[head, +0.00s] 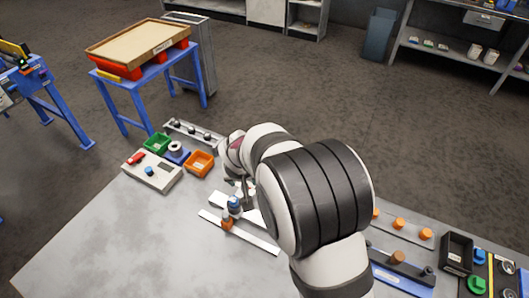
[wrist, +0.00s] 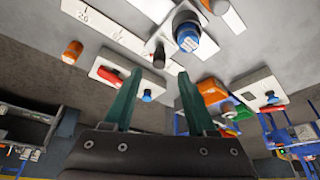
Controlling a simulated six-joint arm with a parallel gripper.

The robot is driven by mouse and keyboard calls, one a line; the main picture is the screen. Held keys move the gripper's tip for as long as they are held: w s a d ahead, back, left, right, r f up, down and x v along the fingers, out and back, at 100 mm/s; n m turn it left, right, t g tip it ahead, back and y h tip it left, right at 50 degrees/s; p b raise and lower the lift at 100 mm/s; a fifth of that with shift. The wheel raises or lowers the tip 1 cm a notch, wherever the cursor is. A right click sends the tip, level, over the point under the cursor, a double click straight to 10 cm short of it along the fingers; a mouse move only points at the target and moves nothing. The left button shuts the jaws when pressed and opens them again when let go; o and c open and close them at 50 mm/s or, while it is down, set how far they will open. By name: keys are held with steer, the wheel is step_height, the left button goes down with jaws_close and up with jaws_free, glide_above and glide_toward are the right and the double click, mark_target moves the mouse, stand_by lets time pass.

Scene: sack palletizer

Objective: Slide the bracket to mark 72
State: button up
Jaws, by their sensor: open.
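A long white strip with dark scale marks (wrist: 98,22) runs across the top of the wrist view. I can read a 20 on it; mark 72 cannot be made out. In the head view a pale strip (head: 255,238) lies on the grey table. A blue-topped piece with a dark and grey body (wrist: 187,33) sits at the strip; it also shows in the head view (head: 234,204). It may be the bracket, but I cannot tell for sure. My gripper (wrist: 156,88) is open, with two green fingers apart and nothing between them. The arm hides part of the strip in the head view.
An orange post (wrist: 72,52) and a dark knob (wrist: 159,56) stand near the strip. A control box (head: 152,170), a green bin (head: 157,144) and an orange bin (head: 199,163) stand at the back left. The table's front left (head: 110,245) is clear.

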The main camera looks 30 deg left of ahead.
steer(key=x, duration=0.6)
steer(key=shift+w+f, duration=0.1)
steer(key=shift+f, duration=0.2)
steer(key=shift+c, duration=0.2)
jaws_close()
stand_by(0.8)
steer(key=shift+d, duration=0.1)
